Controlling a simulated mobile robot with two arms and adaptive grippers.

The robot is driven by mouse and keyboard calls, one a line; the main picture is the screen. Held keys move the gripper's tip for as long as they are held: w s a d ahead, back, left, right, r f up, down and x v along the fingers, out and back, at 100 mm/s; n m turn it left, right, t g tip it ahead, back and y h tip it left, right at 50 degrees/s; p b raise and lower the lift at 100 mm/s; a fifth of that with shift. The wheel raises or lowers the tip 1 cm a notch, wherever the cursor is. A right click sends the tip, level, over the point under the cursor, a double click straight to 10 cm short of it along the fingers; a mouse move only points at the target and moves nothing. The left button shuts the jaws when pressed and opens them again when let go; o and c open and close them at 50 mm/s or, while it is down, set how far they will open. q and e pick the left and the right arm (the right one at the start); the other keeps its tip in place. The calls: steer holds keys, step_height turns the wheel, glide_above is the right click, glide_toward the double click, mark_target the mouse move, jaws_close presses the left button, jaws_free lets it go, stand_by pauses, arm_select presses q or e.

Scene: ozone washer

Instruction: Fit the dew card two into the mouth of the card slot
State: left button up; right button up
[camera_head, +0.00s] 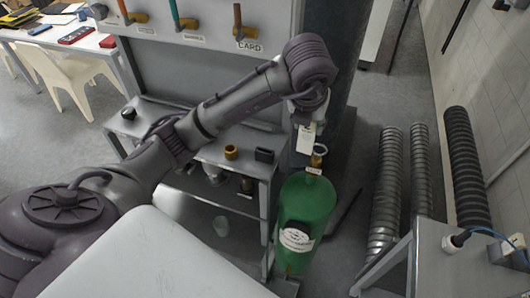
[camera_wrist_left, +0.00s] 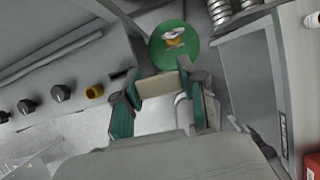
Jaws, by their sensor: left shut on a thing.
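My left gripper (camera_head: 308,118) is shut on a pale card (camera_head: 306,139), which hangs down below the fingers. In the left wrist view the card (camera_wrist_left: 158,83) spans between the two green-padded fingers of the gripper (camera_wrist_left: 160,88). A small dark block (camera_head: 264,155), which looks like the card slot, stands on the grey bench top. In the left wrist view its dark mouth (camera_wrist_left: 120,74) lies left of the card. The card is apart from it, to its right and above in the head view. The right gripper is not in view.
A green gas cylinder (camera_head: 306,212) stands just below and beyond the card. A panel with coloured handles and a CARD label (camera_head: 249,46) rises behind.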

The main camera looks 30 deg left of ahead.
arm_select(q)
steer(key=shift+w+a+n, duration=0.1)
steer(key=shift+a+n, duration=0.2)
steer(key=shift+a, duration=0.05)
steer(key=a+f+b, duration=0.8)
steer(key=a+f, duration=0.2)
steer(key=a, duration=0.1)
steer(key=shift+a+f+b, duration=0.2)
steer(key=shift+f+b, duration=0.15)
steer(key=shift+s+f, duration=0.15)
steer(key=shift+s, duration=0.05)
steer(key=o, duration=0.9)
steer(key=shift+o, duration=0.2)
